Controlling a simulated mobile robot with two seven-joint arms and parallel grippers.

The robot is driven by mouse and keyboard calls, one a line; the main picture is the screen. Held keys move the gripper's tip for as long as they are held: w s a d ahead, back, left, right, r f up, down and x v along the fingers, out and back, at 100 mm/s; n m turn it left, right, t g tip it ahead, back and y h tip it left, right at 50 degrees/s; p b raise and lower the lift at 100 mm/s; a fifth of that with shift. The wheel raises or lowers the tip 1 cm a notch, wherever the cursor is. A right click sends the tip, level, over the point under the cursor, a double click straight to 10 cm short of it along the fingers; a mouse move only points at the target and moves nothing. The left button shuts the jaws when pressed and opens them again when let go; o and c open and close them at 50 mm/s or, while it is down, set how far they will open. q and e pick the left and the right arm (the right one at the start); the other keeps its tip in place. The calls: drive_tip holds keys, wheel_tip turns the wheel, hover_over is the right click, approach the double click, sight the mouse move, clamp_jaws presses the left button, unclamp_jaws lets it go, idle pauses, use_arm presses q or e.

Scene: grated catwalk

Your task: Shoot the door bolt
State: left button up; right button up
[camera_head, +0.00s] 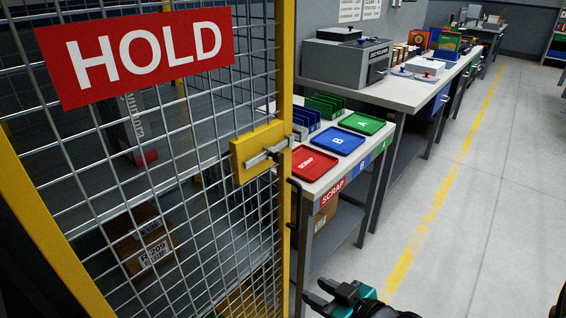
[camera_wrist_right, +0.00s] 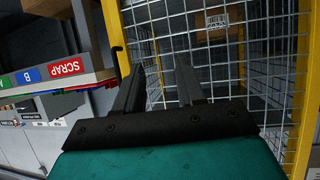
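The mesh door (camera_head: 190,200) with a yellow frame and a red HOLD sign (camera_head: 137,52) fills the left of the head view. A yellow plate (camera_head: 242,161) on its right side carries the silver door bolt (camera_head: 262,157), which lies roughly sideways with a dark knob near its right end. I cannot tell whether the bolt's tip sits in a keeper. A dark pull handle (camera_head: 295,203) is below it. My right gripper (camera_head: 328,294) is low in the head view, below and right of the bolt, apart from it. In the wrist view its fingers (camera_wrist_right: 156,85) are apart and empty. My left gripper is out of view.
A workbench (camera_head: 340,184) with red, blue and green trays stands just right of the door. A grey box (camera_head: 346,62) sits on the bench behind it. The floor (camera_head: 480,220) on the right is clear. Cartons (camera_head: 140,238) are behind the mesh.

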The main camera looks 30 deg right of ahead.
drive_tip(key=shift+o, duration=0.8)
drive_tip(key=w+d+r+t, duration=0.1)
drive_tip(key=w+d+r, duration=0.1)
drive_tip(key=r, duration=0.4)
drive_tip(key=w+d+r+t+y+b, duration=0.1)
drive_tip(key=w+d+r, duration=0.1)
drive_tip(key=d+r, duration=0.2)
drive_tip(key=shift+w+r+n+t+b, duration=0.2)
drive_tip(key=shift+r+n+t+b, duration=0.15)
drive_tip(key=shift+r, duration=0.5)
drive_tip(key=n+t+y, duration=0.1)
drive_tip(key=t+y, duration=0.1)
drive_tip(key=y, duration=0.1)
approach(281, 158)
drive_tip(key=v, duration=0.4)
drive_tip(key=p+x, duration=0.4)
drive_tip(key=x, duration=0.7)
drive_tip(key=shift+w+r+p, duration=0.15)
drive_tip(key=shift+w+p, duration=0.15)
drive_tip(key=shift+p, duration=0.05)
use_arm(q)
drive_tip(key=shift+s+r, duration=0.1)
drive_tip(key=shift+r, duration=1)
use_arm(e)
drive_tip(key=shift+x, duration=0.75)
clamp_jaws()
